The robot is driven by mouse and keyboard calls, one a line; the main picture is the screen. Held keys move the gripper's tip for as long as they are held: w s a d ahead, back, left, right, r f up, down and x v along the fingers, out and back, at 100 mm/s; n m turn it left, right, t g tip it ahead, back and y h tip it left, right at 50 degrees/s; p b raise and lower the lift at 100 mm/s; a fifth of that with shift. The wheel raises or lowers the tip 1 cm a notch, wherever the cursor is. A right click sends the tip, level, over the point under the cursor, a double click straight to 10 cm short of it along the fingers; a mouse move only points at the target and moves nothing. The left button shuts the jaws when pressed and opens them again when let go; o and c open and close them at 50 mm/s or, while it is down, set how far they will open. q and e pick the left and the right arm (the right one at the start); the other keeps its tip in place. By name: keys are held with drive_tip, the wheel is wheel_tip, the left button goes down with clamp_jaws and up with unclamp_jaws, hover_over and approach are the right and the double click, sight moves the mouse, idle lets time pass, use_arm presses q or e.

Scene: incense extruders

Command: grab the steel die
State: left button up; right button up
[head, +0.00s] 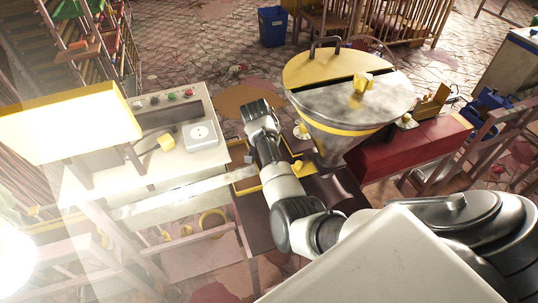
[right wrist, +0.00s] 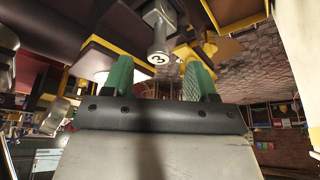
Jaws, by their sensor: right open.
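In the right wrist view, a grey steel die (right wrist: 160,40) with a round pale end face marked "3" shows just beyond my right gripper (right wrist: 158,70). The gripper's two green fingers stand apart, one on each side of the die's end in the picture, and nothing is held between them. I cannot tell how far the die is from the fingertips. In the head view, my right gripper (head: 260,112) is left of the big metal hopper, with its fingers not clearly seen. I cannot make out the die in the head view. My left gripper is not in view.
A large metal hopper (head: 345,105) with a yellow lid stands right of my right arm, beside a red machine body (head: 410,150). A pale workbench (head: 110,180) with a control panel (head: 165,98) is at left. A blue bin (head: 272,27) stands on the floor behind.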

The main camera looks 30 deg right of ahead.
drive_tip(key=x, duration=0.3)
drive_tip(key=shift+f+p, duration=0.4)
drive_tip(key=shift+d+f, duration=0.25)
drive_tip(key=shift+f, duration=0.25)
drive_tip(key=shift+a, duration=0.1)
drive_tip(key=c, duration=0.3)
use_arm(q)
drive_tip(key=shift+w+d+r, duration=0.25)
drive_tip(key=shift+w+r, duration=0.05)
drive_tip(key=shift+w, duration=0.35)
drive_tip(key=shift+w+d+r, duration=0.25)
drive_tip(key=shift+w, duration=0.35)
use_arm(e)
drive_tip(key=shift+r, duration=0.1)
clamp_jaws()
